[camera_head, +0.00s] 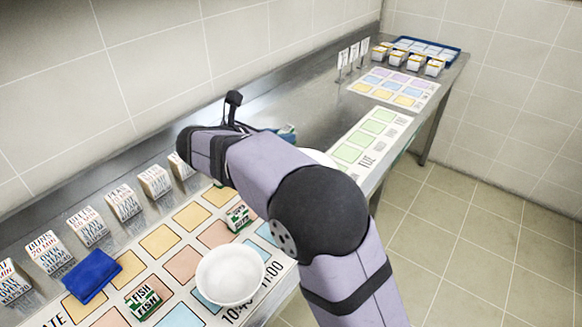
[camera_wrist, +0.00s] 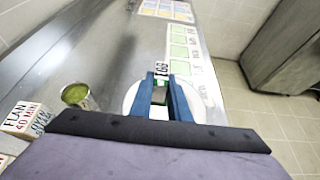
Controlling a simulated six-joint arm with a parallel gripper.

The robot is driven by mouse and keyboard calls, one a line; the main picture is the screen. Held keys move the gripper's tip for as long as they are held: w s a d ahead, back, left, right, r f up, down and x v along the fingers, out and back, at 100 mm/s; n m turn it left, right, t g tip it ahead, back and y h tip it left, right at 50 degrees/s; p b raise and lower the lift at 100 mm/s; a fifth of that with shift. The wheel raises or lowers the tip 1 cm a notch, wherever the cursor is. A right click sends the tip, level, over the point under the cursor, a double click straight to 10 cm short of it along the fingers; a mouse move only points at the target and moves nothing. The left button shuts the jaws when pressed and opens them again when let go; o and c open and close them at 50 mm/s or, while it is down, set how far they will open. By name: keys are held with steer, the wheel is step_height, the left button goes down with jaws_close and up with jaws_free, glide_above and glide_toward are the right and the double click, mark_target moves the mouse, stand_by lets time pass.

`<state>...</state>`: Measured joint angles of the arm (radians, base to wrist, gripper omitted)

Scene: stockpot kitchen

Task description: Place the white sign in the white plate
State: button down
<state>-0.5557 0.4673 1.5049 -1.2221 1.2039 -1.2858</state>
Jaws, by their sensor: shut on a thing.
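My gripper (camera_wrist: 161,84) has blue fingers shut on a small white sign (camera_wrist: 161,68) with dark lettering and a green part. The white plate (camera_wrist: 196,106) lies beneath the fingers in the wrist view, showing on both sides of them. The sign appears over or near the plate's far edge; whether it touches the plate, I cannot tell. In the head view only a sliver of the white plate (camera_head: 318,156) shows behind my arm.
A white bowl (camera_head: 230,275), green-and-white signs (camera_head: 143,299) and a blue cloth (camera_head: 92,275) are on the coloured mat. White cards (camera_head: 123,203) line the wall side. A can with green contents (camera_wrist: 78,95) stands left of the plate. Bare steel counter (camera_head: 300,92) lies beyond.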

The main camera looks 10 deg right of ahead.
steer(key=shift+f, duration=4.3)
steer(key=shift+f, duration=0.3)
steer(key=shift+f+b, duration=0.35)
steer(key=shift+b, duration=0.05)
steer(key=c, duration=1.7)
jaws_free()
steer(key=shift+o, duration=0.2)
steer(key=shift+r, duration=0.15)
steer(key=shift+r, duration=0.25)
steer(key=v, duration=1.2)
steer(key=shift+r, duration=0.2)
